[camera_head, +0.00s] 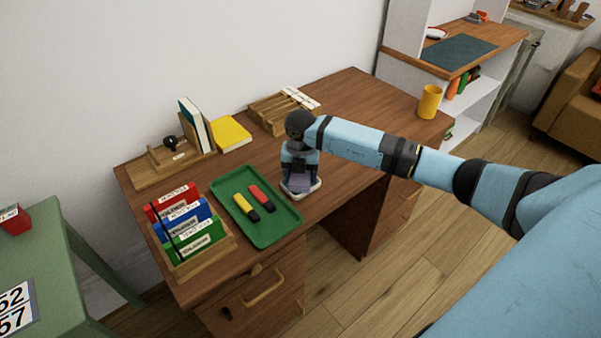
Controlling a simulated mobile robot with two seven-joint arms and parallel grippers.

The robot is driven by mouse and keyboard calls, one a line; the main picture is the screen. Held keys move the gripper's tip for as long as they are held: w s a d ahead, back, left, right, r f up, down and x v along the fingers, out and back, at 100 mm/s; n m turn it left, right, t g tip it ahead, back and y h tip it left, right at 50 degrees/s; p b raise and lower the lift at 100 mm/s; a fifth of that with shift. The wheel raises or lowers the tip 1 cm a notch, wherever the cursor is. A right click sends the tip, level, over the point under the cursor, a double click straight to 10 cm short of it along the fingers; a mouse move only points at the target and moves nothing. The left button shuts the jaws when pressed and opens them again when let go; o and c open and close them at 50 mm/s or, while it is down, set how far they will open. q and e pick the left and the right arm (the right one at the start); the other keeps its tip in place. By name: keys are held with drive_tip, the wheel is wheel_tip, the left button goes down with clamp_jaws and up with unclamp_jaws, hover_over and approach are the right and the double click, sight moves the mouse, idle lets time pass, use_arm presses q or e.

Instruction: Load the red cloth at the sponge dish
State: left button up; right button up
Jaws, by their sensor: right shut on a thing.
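My right gripper (300,182) points down at the front edge of the desk, just right of the green tray. It is shut on a small grey-purple thing with a pale rim, mostly hidden by the gripper; I cannot tell what it is. I see no clear red cloth or sponge dish. Small red items (480,16) lie far off on the back shelf, too small to make out. My left gripper is out of view.
The brown desk (345,115) carries a green tray (284,226) with a yellow and a red marker, a wooden folder rack (210,262), books (232,134), a wooden organizer (268,113) and a yellow cup (429,101). A green table (45,255) is at left. The desk's middle is clear.

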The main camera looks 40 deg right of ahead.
drive_tip(key=shift+r+p, duration=2.7)
drive_tip(key=shift+r, duration=0.8)
